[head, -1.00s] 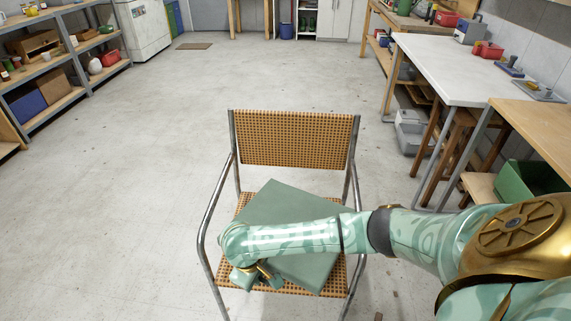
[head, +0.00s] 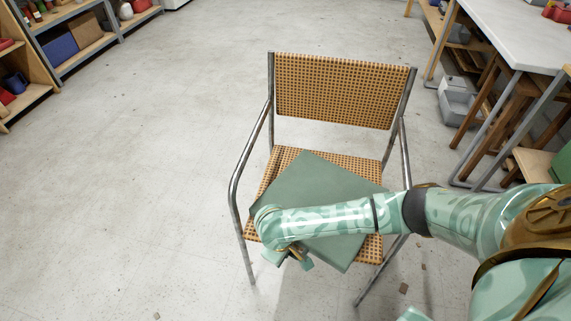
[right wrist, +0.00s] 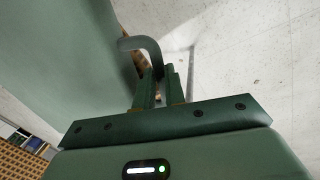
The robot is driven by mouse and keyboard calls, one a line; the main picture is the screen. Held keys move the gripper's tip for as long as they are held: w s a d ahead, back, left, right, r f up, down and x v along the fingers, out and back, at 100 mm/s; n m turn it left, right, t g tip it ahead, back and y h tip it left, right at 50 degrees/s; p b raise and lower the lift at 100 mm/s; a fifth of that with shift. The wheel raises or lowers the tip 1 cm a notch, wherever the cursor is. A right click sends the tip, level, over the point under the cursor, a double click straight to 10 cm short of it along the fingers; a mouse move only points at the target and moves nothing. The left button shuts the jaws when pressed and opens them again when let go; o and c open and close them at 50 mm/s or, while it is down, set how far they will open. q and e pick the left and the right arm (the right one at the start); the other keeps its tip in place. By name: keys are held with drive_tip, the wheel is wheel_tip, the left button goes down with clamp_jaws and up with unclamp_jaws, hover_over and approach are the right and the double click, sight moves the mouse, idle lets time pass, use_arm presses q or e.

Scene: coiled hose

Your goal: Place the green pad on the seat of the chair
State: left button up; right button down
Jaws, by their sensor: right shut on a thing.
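The green pad (head: 312,180) is a flat square over the seat of the chair (head: 342,92), turned at an angle to it. Woven seat shows around the pad at the back and front corners. I cannot tell whether the pad rests on the seat or hangs just above it. My right gripper (head: 297,260) is at the pad's front left edge, with my forearm across the pad. In the right wrist view the fingers (right wrist: 160,78) are shut at a dark green loop (right wrist: 143,46) beside the pad (right wrist: 65,55). My left gripper is not in view.
The chair has metal armrests (head: 242,165) on both sides of the seat. A white-topped table (head: 525,35) and stools stand at the right. Shelves (head: 92,48) stand at the far left. The floor (head: 150,170) left of the chair is clear apart from small specks.

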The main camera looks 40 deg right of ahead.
drive_tip(key=c, duration=1.5)
unclamp_jaws()
drive_tip(key=shift+f, duration=0.1)
drive_tip(key=shift+o, duration=0.2)
